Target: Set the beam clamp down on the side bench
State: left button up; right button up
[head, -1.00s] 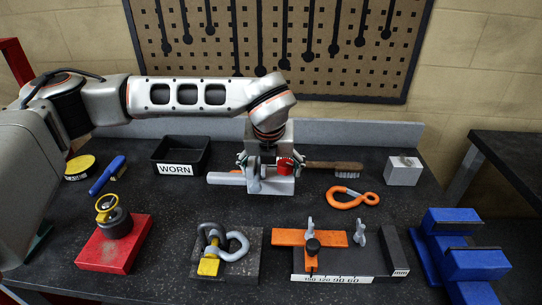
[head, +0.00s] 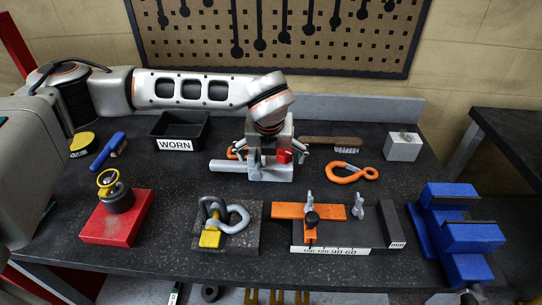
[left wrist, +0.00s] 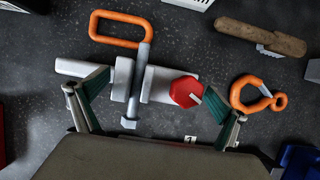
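The beam clamp (head: 250,167) is a grey body with a red knob and a cross bolt. In the left wrist view the clamp (left wrist: 158,84) lies between my left fingers, with an orange loop at the bolt's upper end. My right gripper is not in view.
The main bench (head: 150,240) holds a WORN tray (head: 180,130), a brush (head: 330,140), an orange hook (head: 350,173), a grey block (head: 403,146), a blue vise (head: 470,237), a shackle (head: 225,215) and a red block (head: 115,218). A gap separates the benches.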

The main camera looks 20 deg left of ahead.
pick_arm(q)
jog(key=v, duration=1.2)
jog(key=shift+b, duration=0.45)
jog(key=shift+s, duration=0.1)
